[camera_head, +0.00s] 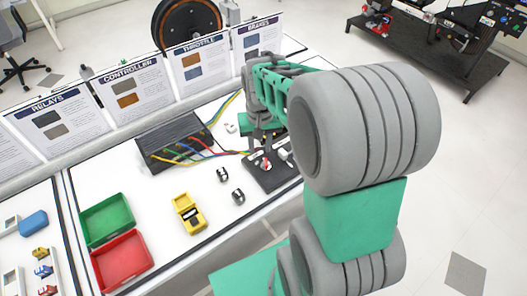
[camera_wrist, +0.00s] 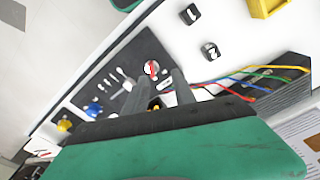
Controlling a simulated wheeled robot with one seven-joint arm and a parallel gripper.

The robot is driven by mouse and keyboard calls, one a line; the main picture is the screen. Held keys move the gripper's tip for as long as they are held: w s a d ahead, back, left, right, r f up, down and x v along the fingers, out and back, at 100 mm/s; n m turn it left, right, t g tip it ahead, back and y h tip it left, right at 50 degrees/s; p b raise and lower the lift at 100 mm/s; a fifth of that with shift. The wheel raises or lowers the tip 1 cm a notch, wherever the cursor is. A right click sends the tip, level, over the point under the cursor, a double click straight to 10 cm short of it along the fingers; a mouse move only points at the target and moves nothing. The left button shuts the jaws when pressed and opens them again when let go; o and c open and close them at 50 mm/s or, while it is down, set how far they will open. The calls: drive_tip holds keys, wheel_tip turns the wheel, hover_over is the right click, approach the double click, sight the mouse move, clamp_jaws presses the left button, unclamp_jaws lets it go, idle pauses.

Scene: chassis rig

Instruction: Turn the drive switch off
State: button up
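The drive switch appears to be a round white knob with a red pointer (camera_wrist: 151,68) on a dark panel (camera_wrist: 103,62) in the wrist view. The knob also shows small in the head view (camera_head: 266,163), close under my gripper (camera_head: 263,145). In the wrist view my gripper (camera_wrist: 162,80) has its two dark fingers apart, with nothing visible held between them. The knob lies just past the fingertips, nearer the left finger. I cannot tell whether they touch it. The markings around the knob are too small to read, and my arm hides part of the panel in the head view.
A black controller box (camera_head: 172,142) with coloured wires stands left of the panel. A yellow meter (camera_head: 188,213), a green tray (camera_head: 107,220) and a red tray (camera_head: 122,260) lie farther left. Sign boards (camera_head: 130,88) line the back edge. Small dark-banded parts (camera_head: 238,196) lie on the white table.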

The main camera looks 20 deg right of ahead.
sight(266, 161)
drive_tip(key=shift+m+g, duration=0.4)
drive_tip(key=shift+m, duration=0.1)
drive_tip(key=w+d+f, duration=0.2)
drive_tip(key=d+f, duration=0.1)
wheel_tip(266, 161, down, 8)
drive_tip(key=shift+r+p, duration=0.1)
drive_tip(key=shift+p, duration=0.45)
clamp_jaws()
